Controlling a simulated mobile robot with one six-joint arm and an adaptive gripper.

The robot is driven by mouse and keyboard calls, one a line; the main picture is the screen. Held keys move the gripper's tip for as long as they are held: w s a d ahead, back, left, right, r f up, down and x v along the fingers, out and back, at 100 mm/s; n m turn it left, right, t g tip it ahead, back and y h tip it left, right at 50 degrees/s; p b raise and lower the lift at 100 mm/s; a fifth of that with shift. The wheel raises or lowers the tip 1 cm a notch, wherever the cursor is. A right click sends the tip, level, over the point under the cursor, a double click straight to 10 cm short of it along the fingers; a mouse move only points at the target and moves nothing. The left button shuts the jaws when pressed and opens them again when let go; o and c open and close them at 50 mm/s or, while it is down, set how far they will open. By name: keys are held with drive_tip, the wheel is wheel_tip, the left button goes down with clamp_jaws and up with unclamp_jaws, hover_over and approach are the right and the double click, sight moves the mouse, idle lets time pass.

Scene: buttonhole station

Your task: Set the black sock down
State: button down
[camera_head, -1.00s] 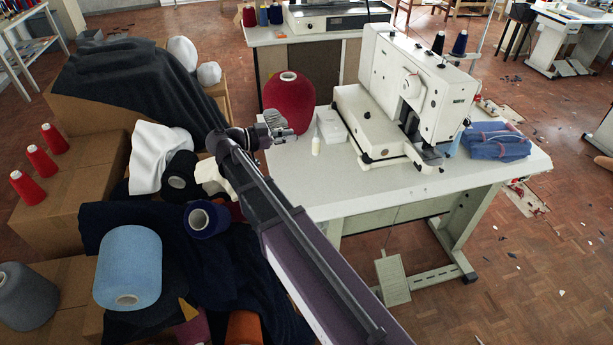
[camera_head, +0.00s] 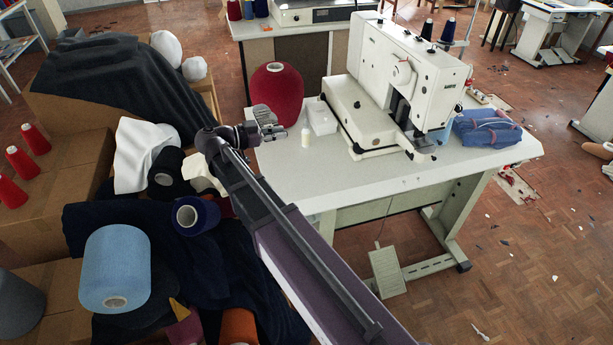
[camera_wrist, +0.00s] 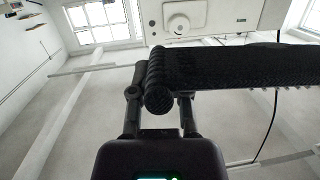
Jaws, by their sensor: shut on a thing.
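My gripper (camera_head: 268,119) is over the left end of the white sewing table (camera_head: 400,187), just in front of the dark red yarn cone in the head view. In the wrist view my gripper (camera_wrist: 160,105) is shut on the black sock (camera_wrist: 240,68). The sock is dark, ribbed knit with a rounded, rolled end at the fingers, and it stretches off to the right edge of that view. In the head view I cannot make out the sock clearly at the gripper.
The white sewing machine (camera_head: 380,95) fills the table's middle. Folded blue cloth (camera_head: 487,128) lies at the right. The front strip of tabletop is clear.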

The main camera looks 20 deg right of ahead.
wheel_tip(320, 180, down, 14)
drive_tip(key=d+m+g+b, duration=0.1)
drive_tip(key=m+b, duration=0.1)
drive_tip(key=b, duration=1.1)
drive_tip(key=shift+d, duration=0.35)
